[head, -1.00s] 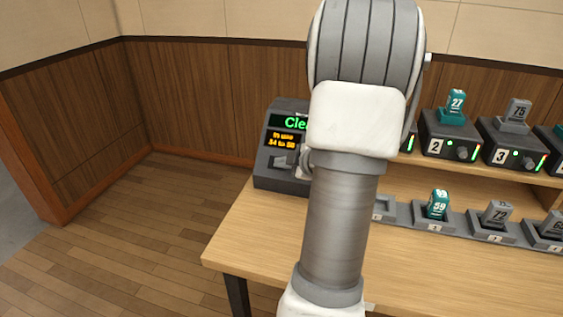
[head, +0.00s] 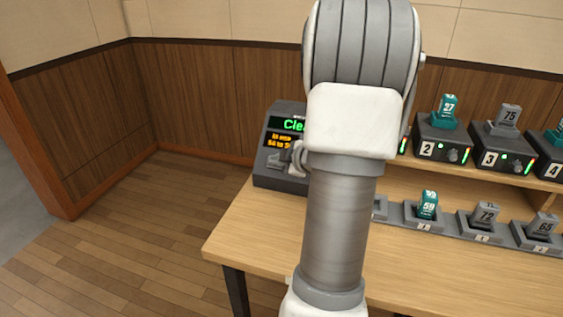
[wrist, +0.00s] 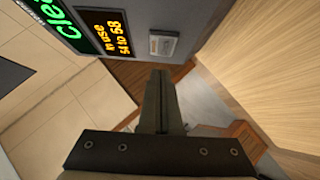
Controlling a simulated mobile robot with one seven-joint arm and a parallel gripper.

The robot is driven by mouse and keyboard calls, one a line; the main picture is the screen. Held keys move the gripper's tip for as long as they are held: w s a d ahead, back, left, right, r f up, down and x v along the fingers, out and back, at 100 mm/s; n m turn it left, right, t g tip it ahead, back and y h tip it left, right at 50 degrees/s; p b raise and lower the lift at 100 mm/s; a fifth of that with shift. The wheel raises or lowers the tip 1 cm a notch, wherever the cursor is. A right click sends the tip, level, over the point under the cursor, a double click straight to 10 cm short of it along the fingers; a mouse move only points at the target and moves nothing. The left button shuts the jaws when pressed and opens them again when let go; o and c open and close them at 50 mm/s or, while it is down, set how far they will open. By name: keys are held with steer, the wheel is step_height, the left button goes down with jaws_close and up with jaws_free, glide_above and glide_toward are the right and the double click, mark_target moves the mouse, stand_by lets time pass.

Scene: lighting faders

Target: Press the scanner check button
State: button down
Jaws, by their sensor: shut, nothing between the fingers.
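The scanner (head: 264,172) is a dark grey box at the desk's back left corner, partly hidden by my arm in the head view. Its green display (head: 292,124) reads "Cle…", cut off, above an orange "In use" display (head: 278,140). In the wrist view, a pale grey raised plate (wrist: 163,44), apparently the button, sits beside the orange display (wrist: 106,33). My gripper (wrist: 160,75) is shut and empty; its fingertips point toward the plate and appear a little short of it. In the head view the gripper is mostly hidden behind my arm.
Numbered dock units with green lights (head: 441,142) stand on a raised shelf at right. A row of cradles holding teal and grey handsets (head: 427,205) lies below. The desk front (head: 250,240) is clear, and open floor lies to the left.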

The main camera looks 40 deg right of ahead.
steer(key=p+v, duration=0.3)
steer(key=v, duration=0.7)
steer(key=shift+a, duration=0.1)
